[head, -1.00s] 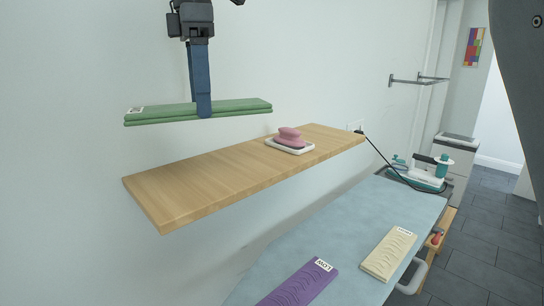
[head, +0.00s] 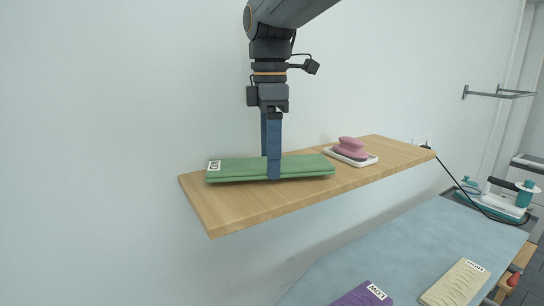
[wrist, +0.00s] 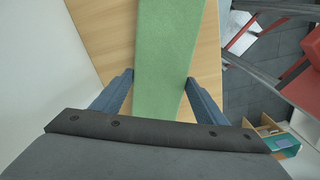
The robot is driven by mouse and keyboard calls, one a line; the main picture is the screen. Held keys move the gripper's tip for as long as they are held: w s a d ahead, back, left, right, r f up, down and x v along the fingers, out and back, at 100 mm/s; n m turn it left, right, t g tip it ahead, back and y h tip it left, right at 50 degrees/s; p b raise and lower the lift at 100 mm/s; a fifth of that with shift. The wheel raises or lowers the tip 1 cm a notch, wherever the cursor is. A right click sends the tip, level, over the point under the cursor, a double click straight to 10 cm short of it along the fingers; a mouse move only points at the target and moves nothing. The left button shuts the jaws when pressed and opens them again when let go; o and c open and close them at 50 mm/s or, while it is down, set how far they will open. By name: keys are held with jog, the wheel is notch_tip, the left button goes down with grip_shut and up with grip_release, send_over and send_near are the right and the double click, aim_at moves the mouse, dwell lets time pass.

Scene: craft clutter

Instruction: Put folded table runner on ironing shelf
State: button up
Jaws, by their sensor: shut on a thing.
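The folded table runner (head: 230,169) is a flat green bundle with a white tag at its left end. It lies along the left part of the wooden wall shelf (head: 225,217), level and seemingly touching the wood. My gripper (head: 273,172) points straight down with its blue fingers shut on the runner's two long sides near its middle. In the wrist view the runner (wrist: 165,60) passes between the fingertips (wrist: 160,82), with the shelf (wrist: 105,35) beneath. The far finger is mostly hidden in the head view.
A pink iron-shaped thing (head: 351,147) sits on a white tray (head: 366,161) right of the runner. Below is a blue-grey ironing surface (head: 400,245) with purple (head: 365,295) and cream (head: 457,284) folded cloths. A teal and white iron (head: 507,200) stands at far right. Bare wood remains along the shelf's front.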

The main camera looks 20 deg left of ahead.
jog(key=shift+f, duration=0.5)
jog(key=o, duration=1.1)
jog(key=shift+f, duration=0.15)
notch_tip(320, 180, up, 12)
jog(key=shift+r+b, duration=0.15)
jog(key=shift+b, duration=0.9)
